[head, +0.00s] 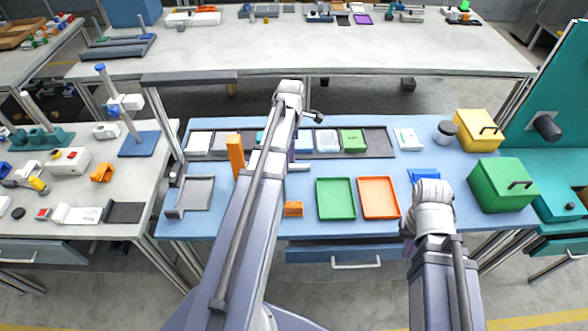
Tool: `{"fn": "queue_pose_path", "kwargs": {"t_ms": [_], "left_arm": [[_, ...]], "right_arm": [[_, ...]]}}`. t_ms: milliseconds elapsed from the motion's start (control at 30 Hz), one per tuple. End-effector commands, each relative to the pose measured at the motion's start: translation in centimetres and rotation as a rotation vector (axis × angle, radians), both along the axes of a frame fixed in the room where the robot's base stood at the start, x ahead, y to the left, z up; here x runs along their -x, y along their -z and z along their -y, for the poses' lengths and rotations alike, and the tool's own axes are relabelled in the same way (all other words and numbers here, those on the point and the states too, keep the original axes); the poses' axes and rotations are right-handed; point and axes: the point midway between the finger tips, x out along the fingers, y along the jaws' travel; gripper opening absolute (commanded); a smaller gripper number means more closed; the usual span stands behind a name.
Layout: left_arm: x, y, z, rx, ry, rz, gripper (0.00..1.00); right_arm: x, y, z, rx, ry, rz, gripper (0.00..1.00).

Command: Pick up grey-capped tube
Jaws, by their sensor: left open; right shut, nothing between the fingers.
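I cannot make out a grey-capped tube for certain. A short round container with a dark grey top (446,131) stands upright at the back right of the blue table, beside the yellow box. My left arm reaches over the table's middle, and its gripper (300,165) is mostly hidden behind the arm, open, in front of the row of small containers. My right gripper (406,246) is at the table's front edge, right of the orange tray, shut and empty, partly hidden by its wrist. Both grippers are well apart from the round container.
A green tray (336,198) and an orange tray (379,197) lie at the front middle. A grey tray (194,196) and a tall orange block (236,156) are on the left. A yellow box (478,130) and a green box (502,185) stand on the right.

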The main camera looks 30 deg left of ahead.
Motion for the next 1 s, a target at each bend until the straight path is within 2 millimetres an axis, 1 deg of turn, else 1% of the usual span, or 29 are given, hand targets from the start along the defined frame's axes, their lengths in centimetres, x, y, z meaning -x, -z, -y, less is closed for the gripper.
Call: {"fn": "queue_pose_path", "kwargs": {"t_ms": [167,400,567,667,767,1000], "left_arm": [[0.0,0.7,0.1,0.0,0.001,0.0,0.65],[-0.1,2.8,0.1,0.0,0.003,0.0,0.65],[-0.1,2.7,0.1,0.0,0.004,0.0,0.65],[-0.2,3.1,0.2,0.0,0.004,0.0,0.65],[-0.4,3.9,0.2,0.0,0.004,0.0,0.65],[-0.9,7.0,0.4,0.0,0.005,0.0,0.65]], "right_arm": [[0.0,0.7,0.0,0.0,0.0,0.0,0.0],[0.0,2.7,0.0,0.0,0.0,0.0,0.0],[0.0,2.7,0.0,0.0,0.0,0.0,0.0],[0.0,3.0,0.0,0.0,0.0,0.0,0.0],[0.0,3.9,0.0,0.0,0.0,0.0,0.0],[0.0,7.0,0.0,0.0,0.0,0.0,0.0]]}}
